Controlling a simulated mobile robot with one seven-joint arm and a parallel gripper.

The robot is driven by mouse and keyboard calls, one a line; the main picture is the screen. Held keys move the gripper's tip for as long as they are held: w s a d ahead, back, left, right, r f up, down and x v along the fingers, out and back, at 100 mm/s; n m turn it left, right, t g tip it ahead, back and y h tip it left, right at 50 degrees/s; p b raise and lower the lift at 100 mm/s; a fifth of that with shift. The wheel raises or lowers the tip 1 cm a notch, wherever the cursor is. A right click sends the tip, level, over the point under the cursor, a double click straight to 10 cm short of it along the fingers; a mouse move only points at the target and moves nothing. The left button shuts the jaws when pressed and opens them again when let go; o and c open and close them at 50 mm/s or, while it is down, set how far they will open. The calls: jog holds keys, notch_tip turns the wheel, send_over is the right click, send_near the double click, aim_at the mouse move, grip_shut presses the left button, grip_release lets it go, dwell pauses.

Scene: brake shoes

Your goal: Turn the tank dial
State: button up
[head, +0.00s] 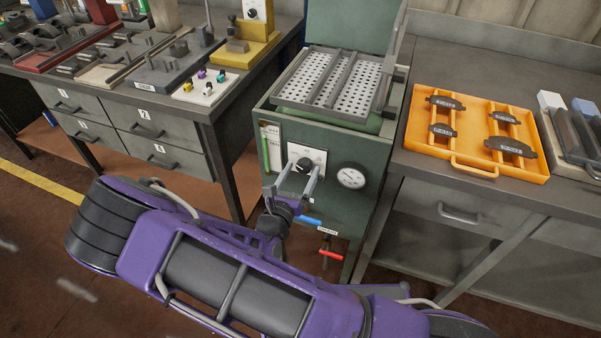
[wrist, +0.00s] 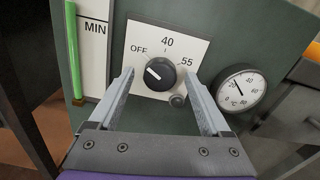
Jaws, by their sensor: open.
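The tank dial (wrist: 160,74) is a round black knob on a white plate marked OFF, 40 and 55. Its white pointer line points up and left, towards OFF. In the head view the dial (head: 304,164) sits on the front of the green tank (head: 333,212). My gripper (wrist: 168,88) is open, with one finger to the left and one to the right of the dial. The fingers point at the panel, and I see a gap between each finger and the knob. In the head view my gripper (head: 299,171) is in front of the dial plate, partly covering it.
A thermometer gauge (head: 350,176) is right of the dial. A green level tube (head: 265,155) marked MIN is to its left. Blue and red valve handles (head: 331,255) stick out below. An orange tray (head: 414,135) with brake shoes lies on the right bench.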

grip_shut()
jog(key=shift+m, duration=0.3)
jog(key=shift+m+p, duration=0.4)
jog(key=shift+m, duration=0.4)
jog(key=m, duration=0.3)
jog(key=shift+m, duration=0.3)
jog(key=m, duration=0.5)
jog(key=shift+m, duration=0.4)
grip_release()
